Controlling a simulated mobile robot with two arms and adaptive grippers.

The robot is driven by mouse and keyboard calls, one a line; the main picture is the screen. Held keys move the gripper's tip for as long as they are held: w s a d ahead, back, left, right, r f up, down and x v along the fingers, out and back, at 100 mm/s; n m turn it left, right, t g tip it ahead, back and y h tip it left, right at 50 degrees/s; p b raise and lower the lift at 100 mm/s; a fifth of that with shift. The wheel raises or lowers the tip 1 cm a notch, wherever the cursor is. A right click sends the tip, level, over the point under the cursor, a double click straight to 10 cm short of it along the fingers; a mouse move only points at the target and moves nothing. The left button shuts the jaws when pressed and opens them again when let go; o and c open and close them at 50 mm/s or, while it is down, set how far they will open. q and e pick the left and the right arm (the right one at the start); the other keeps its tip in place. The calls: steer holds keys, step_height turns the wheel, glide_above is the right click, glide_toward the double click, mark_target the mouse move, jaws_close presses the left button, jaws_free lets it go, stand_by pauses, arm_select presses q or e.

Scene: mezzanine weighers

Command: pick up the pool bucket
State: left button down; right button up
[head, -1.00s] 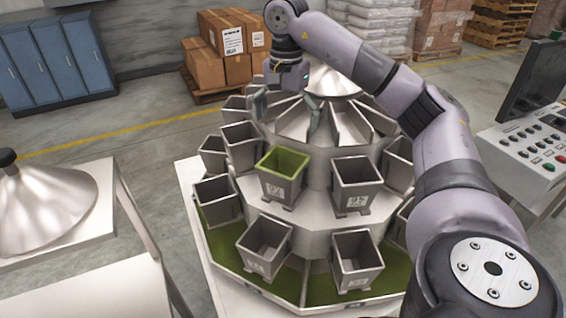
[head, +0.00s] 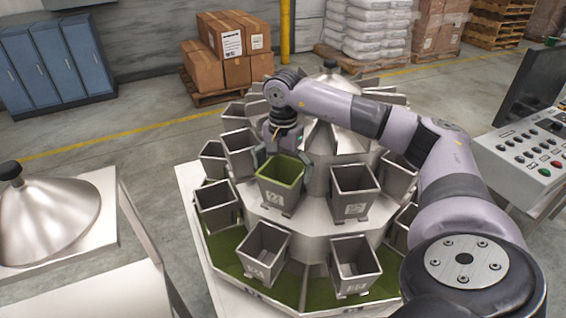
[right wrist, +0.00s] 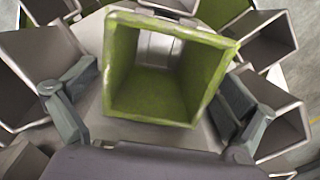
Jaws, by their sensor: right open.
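The pool bucket is most likely the square metal bucket with a green-coated inside (head: 281,184), on the upper ring of the weigher; it bears a white label. In the right wrist view the same green-lined bucket (right wrist: 165,75) sits between the spread fingers, its open mouth facing the camera. My right gripper (head: 283,165) is open, its fingers on either side of the bucket's upper part. Whether the fingers touch its walls I cannot tell. The right gripper also shows in the right wrist view (right wrist: 155,112), holding nothing. My left gripper is not in view.
Plain grey buckets stand close by, one to the right (head: 352,190) and others below (head: 264,252). Green trays (head: 312,284) lie under the lower ring. A metal cone (head: 45,215) stands at left, a control panel (head: 520,150) at right.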

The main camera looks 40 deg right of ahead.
steer(key=shift+f, duration=0.25)
stand_by(0.4)
steer(key=c, duration=1.3)
steer(key=shift+c, duration=0.6)
steer(key=shift+r, duration=0.15)
